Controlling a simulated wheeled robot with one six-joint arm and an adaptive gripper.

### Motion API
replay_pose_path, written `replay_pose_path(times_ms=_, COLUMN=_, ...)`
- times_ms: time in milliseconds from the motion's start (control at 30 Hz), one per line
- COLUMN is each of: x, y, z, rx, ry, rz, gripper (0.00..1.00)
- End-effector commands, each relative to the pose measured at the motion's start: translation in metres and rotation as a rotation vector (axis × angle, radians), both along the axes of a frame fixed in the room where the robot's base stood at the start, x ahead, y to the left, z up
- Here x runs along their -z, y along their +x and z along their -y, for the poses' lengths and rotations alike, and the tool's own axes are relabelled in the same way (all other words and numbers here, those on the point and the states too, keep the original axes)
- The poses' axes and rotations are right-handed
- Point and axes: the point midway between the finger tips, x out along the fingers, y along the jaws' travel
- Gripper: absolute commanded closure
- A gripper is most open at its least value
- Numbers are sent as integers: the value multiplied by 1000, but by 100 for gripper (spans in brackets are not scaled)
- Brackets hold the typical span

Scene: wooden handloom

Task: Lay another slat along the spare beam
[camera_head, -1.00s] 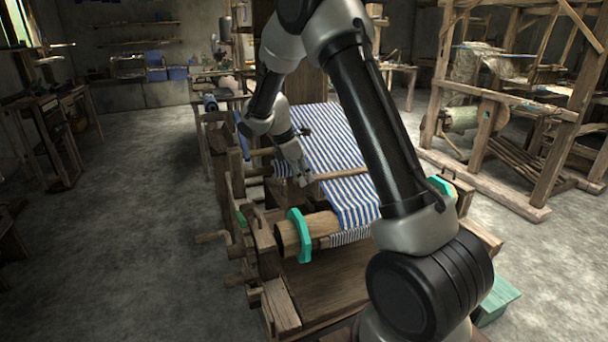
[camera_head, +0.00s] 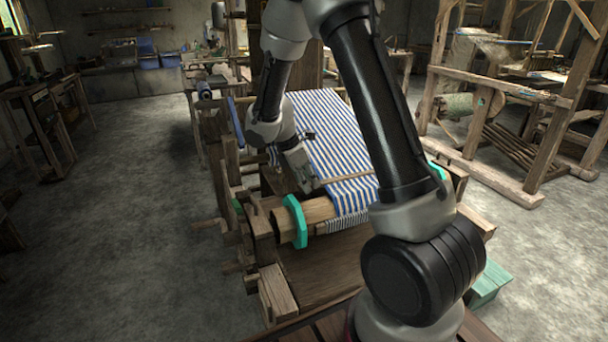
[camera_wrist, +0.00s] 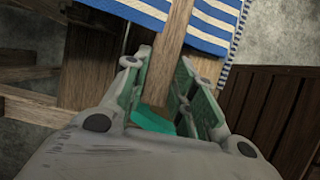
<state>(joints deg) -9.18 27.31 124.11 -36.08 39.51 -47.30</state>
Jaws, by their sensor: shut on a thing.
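My gripper (camera_head: 312,187) is shut on a thin wooden slat (camera_head: 345,178). The slat runs to the right from the fingers, across and just above the blue-and-white striped cloth. A round wooden beam (camera_head: 318,212) with a teal end disc (camera_head: 296,221) lies at the near end of the loom, just in front of and below the gripper. I cannot tell whether the slat touches it. In the wrist view, the slat (camera_wrist: 163,72) sits between the two fingers and runs up towards the striped cloth (camera_wrist: 210,22). The teal disc (camera_wrist: 152,121) shows below it. My arm hides the beam's right part.
The loom's wooden frame posts (camera_head: 262,228) stand close on the left of the gripper. A green box (camera_head: 489,284) is on the floor at the right. Another loom (camera_head: 500,105) stands at the back right. The floor at left (camera_head: 120,230) is clear.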

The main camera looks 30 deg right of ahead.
Motion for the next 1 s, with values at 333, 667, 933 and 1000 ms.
replay_pose_path(times_ms=333, x=8, y=-30, z=-2, rx=0, ry=0, rz=-1, gripper=99)
replay_pose_path(times_ms=667, x=13, y=-52, z=-3, rx=0, ry=0, rz=0, gripper=99)
replay_pose_path(times_ms=933, x=15, y=-57, z=-3, rx=3, ry=1, rz=-1, gripper=99)
replay_pose_path(times_ms=1000, x=15, y=-58, z=-3, rx=3, ry=1, rz=-2, gripper=99)
